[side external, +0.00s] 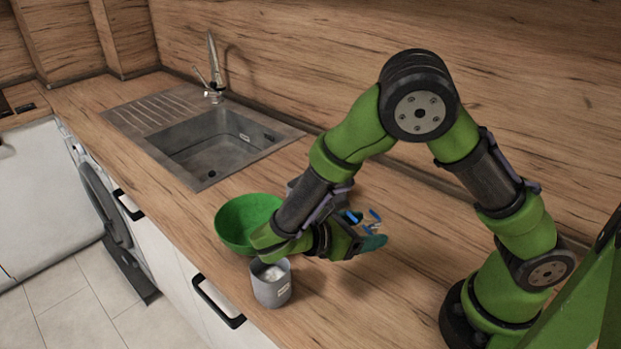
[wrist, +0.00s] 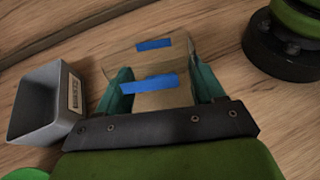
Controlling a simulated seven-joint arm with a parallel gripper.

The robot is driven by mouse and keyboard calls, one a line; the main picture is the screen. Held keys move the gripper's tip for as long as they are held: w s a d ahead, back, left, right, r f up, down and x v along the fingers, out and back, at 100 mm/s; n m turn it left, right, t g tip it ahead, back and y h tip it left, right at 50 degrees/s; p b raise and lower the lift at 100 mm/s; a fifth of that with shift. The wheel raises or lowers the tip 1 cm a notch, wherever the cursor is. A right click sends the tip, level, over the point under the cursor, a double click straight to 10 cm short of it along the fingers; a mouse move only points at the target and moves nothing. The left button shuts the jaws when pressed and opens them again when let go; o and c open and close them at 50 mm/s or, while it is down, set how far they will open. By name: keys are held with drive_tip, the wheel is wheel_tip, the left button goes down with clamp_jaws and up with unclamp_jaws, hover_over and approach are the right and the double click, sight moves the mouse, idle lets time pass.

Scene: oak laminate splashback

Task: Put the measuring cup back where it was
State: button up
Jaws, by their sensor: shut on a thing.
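My gripper (side external: 362,240) is low over the counter, right of the green bowl. In the wrist view its two teal fingers (wrist: 163,78) stand on either side of a boxy, see-through or wood-toned vessel (wrist: 165,64) with blue strips, and are shut on it. I take this to be the measuring cup. In the side view mostly its blue marks (side external: 374,215) show; its outline is hard to make out. I cannot tell whether its base touches the counter.
A green bowl (side external: 240,217) stands left of my gripper. A grey cup with white contents (side external: 271,287) is near the front edge. A grey square container (wrist: 40,110) with a label is beside my gripper; my arm partly hides it in the side view. A sink (side external: 215,145) lies beyond.

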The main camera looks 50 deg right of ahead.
drive_tip(key=s+d+n+t+h, duration=0.1)
drive_tip(key=s+d, duration=0.1)
drive_tip(key=s, duration=0.1)
drive_tip(key=s+d+n+t+h, duration=0.1)
drive_tip(key=s+d+h, duration=0.1)
drive_tip(key=d, duration=0.1)
drive_tip(key=s+d+n+t+h, duration=0.1)
drive_tip(key=s+d, duration=0.2)
drive_tip(key=shift+s+f+t+h, duration=0.3)
drive_tip(key=shift+f, duration=0.1)
drive_tip(key=shift+s+d, duration=0.1)
drive_tip(key=shift+d, duration=0.25)
drive_tip(key=w+d, duration=0.1)
drive_tip(key=w, duration=0.3)
drive_tip(key=w+d, duration=0.2)
drive_tip(key=w, duration=0.3)
drive_tip(key=w+d+f, duration=0.1)
drive_tip(key=w, duration=0.4)
drive_tip(key=shift+d+f, duration=0.1)
drive_tip(key=shift+d, duration=0.2)
drive_tip(key=f, duration=0.1)
drive_tip(key=w+f, duration=0.1)
drive_tip(key=shift+d+f, duration=0.2)
drive_tip(key=shift+f, duration=0.6)
drive_tip(key=o, duration=1.1)
drive_tip(key=shift+f, duration=0.1)
